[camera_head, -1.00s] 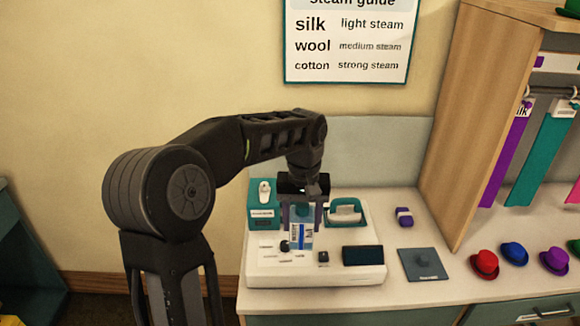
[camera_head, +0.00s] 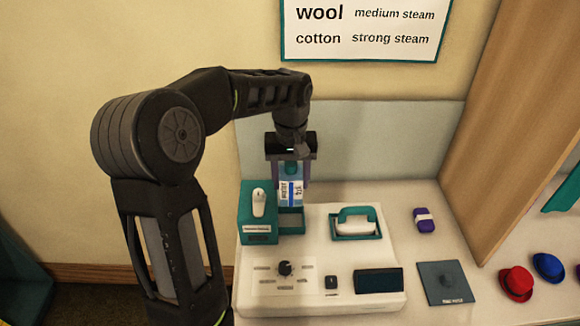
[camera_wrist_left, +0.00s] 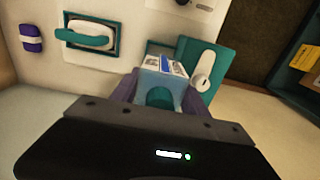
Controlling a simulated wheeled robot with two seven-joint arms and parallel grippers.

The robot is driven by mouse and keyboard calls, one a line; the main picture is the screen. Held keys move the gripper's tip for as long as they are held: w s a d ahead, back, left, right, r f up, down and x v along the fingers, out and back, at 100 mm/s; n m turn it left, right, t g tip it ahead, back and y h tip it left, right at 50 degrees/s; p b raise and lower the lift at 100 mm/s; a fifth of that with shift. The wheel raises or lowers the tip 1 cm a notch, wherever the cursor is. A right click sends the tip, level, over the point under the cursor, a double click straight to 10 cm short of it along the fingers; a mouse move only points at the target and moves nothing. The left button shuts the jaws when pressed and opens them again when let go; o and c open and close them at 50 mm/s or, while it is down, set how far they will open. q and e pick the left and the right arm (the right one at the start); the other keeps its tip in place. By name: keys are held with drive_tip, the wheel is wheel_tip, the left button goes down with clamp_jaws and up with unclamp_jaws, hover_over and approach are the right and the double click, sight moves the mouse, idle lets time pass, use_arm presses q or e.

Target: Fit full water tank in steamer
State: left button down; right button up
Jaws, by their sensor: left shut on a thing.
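My left gripper (camera_head: 291,172) is shut on the water tank (camera_head: 290,190), a clear box with a white and blue label and a teal part. The tank is upright in the head view, at the teal-edged slot (camera_head: 291,222) at the back of the white steamer (camera_head: 325,222). I cannot tell whether its bottom is inside the slot or just above it. In the left wrist view the tank (camera_wrist_left: 162,80) sits between the purple fingers, and part of the slot (camera_wrist_left: 158,47) shows beyond it. My right gripper is not in view.
A teal block with a white handle (camera_head: 259,205) stands close left of the slot. A teal-handled iron (camera_head: 355,224) rests in a recess to the right. A purple item (camera_head: 424,219), a dark plate (camera_head: 445,283) and hats (camera_head: 517,283) lie further right.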

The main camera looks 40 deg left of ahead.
use_arm(q)
drive_tip(key=shift+w+a+f, duration=0.25)
drive_tip(key=shift+f, duration=0.1)
drive_tip(key=shift+s+d+r, duration=0.1)
